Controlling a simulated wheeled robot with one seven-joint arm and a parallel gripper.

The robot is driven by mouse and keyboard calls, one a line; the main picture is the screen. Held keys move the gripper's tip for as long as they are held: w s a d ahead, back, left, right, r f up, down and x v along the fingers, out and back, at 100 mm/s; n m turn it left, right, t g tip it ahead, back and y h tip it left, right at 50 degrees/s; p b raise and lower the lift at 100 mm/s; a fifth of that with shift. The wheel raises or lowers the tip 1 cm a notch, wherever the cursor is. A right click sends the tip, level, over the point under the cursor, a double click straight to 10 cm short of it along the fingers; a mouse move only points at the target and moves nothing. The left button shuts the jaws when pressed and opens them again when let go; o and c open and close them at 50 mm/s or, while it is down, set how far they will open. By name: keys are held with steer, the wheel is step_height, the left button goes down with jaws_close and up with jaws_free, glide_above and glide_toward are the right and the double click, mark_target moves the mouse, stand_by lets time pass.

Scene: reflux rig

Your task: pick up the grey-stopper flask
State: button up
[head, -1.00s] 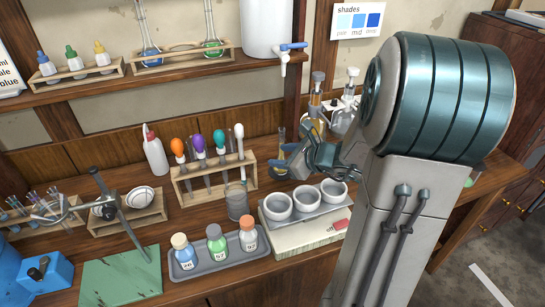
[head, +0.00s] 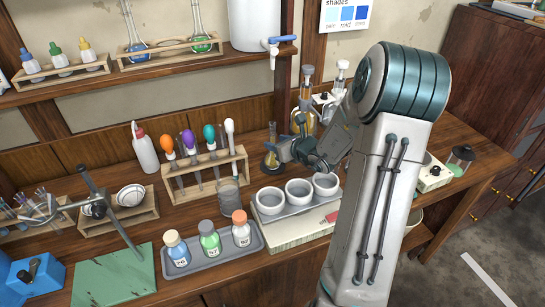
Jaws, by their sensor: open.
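A glass flask with amber liquid and a greyish stopper (head: 307,74) stands at the back of the bench, partly hidden behind my gripper. Beside it on the right is a similar vessel with a paler stopper (head: 342,66), its lower part hidden by my arm. A small conical flask with amber liquid (head: 271,158) stands left of my gripper; its top is too small to tell its stopper colour. My gripper (head: 284,134) is open, pointing left and close to the conical flask. I cannot tell whether it touches anything.
White crucibles (head: 270,200) sit on a tray just in front of my gripper. A wooden rack with coloured droppers (head: 205,172) and a glass beaker (head: 229,197) stand to the left. A shelf (head: 150,72) runs above, with a white tank and tap (head: 270,44).

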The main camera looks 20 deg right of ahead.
steer(key=shift+f+p+x, duration=0.15)
steer(key=shift+p+x, duration=0.15)
steer(key=shift+x, duration=1)
steer(key=shift+f+p+x, duration=0.15)
steer(key=shift+p+x, duration=0.15)
steer(key=shift+x, duration=1)
steer(key=shift+s, duration=0.15)
jaws_close()
